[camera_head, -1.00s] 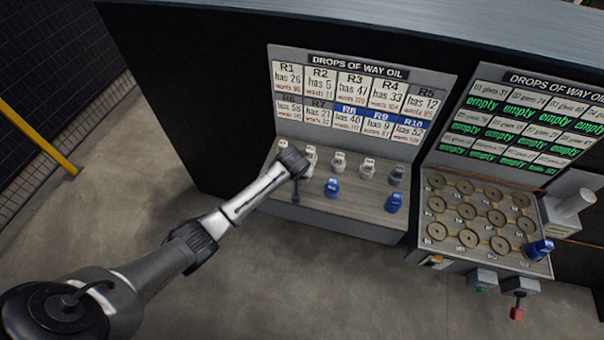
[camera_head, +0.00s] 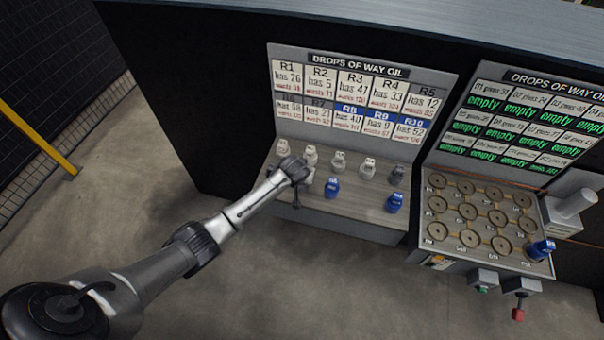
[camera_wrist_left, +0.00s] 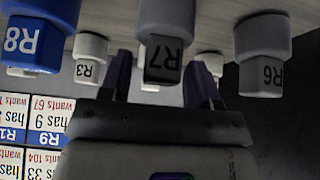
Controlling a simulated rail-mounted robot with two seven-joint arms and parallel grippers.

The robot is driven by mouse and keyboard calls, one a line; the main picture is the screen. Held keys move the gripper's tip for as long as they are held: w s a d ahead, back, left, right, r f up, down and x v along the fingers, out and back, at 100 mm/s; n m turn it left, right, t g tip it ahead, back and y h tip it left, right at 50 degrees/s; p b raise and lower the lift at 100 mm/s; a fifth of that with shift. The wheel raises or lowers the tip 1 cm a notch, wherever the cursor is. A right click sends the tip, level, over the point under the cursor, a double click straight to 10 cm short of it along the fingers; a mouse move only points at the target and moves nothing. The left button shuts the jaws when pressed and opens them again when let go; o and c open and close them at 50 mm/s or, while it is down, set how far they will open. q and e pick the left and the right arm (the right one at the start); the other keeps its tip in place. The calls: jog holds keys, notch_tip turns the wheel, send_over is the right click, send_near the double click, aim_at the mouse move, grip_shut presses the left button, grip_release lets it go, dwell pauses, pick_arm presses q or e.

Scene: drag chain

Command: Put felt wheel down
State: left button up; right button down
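My left gripper (camera_head: 296,180) is over the front left of the bench on the left. In the left wrist view its two dark fingers stand on either side of a grey piece labelled R7 (camera_wrist_left: 164,55), with a gap showing at the left finger; the fingers look open. R7's base is hidden in the head view by the gripper. A blue piece R8 (camera_wrist_left: 35,38) and a grey piece R6 (camera_wrist_left: 262,55) stand on either side of R7. I cannot tell which thing is the felt wheel. My right gripper is not in view.
White pieces (camera_head: 338,161) and a grey one (camera_head: 397,174) stand in the back row. Another blue piece (camera_head: 394,203) stands front right. The right bench has round discs (camera_head: 467,211) and a blue piece (camera_head: 541,248). Upright boards (camera_head: 350,95) back both benches.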

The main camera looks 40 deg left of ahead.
pick_arm(q)
jog(key=shift+r, duration=0.25)
jog(key=p+v, duration=0.2)
jog(key=v, duration=0.8)
jog(key=s+d+f+m+g+h, duration=0.1)
jog(key=s+d+f+m, duration=0.1)
jog(key=s+d, duration=0.45)
jog(key=s+d+f+m+h, duration=0.1)
jog(key=s+d+f+m, duration=0.15)
jog(key=s, duration=0.75)
jog(key=s+d+r+m, duration=0.1)
jog(key=s+d, duration=0.1)
jog(key=s, duration=0.6)
jog(key=s+d+r+m+g+h, duration=0.1)
jog(key=s+d+r, duration=0.1)
jog(key=s, duration=0.7)
jog(key=shift+d+r, duration=0.15)
jog(key=shift+d, duration=0.5)
